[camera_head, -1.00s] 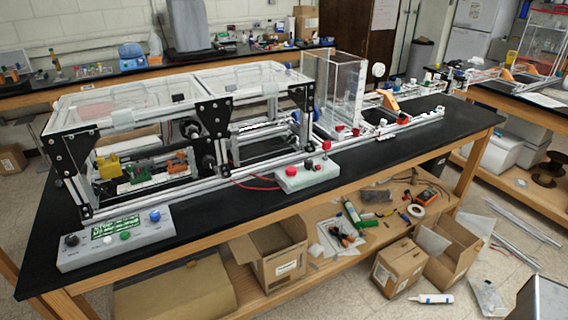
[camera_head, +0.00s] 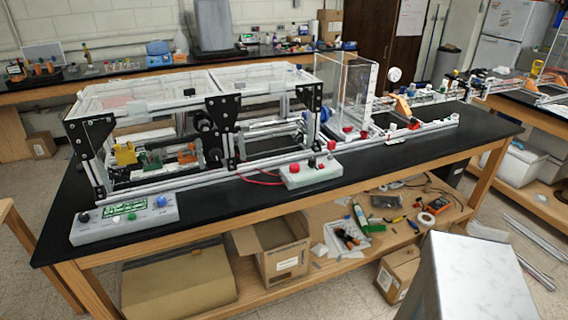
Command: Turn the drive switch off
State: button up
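The frames do not label a drive switch clearly enough for me to read. A grey control panel (camera_head: 125,222) sits at the bench's front left, with a lit green display (camera_head: 124,208), a dark knob (camera_head: 84,217), a blue knob (camera_head: 161,201) and small white and green buttons. A smaller light control box (camera_head: 310,176) sits at the front edge near the middle, with red knobs (camera_head: 294,168) on top. The setting of any switch is too small to tell. My gripper is not in view.
The extrusion frame (camera_head: 228,128) stands behind both boxes on the black bench (camera_head: 420,150). Red cables run beside the smaller box. Floor shows at the far left.

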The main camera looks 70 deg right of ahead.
aim_at(311, 161)
jog(key=z, duration=0.35)
jog(key=k, duration=0.15)
jog(key=u, duration=1.4)
jog(key=k, duration=1.65)
jog(key=z, duration=0.75)
jog(key=i, duration=0.45)
jog(key=u, duration=0.15)
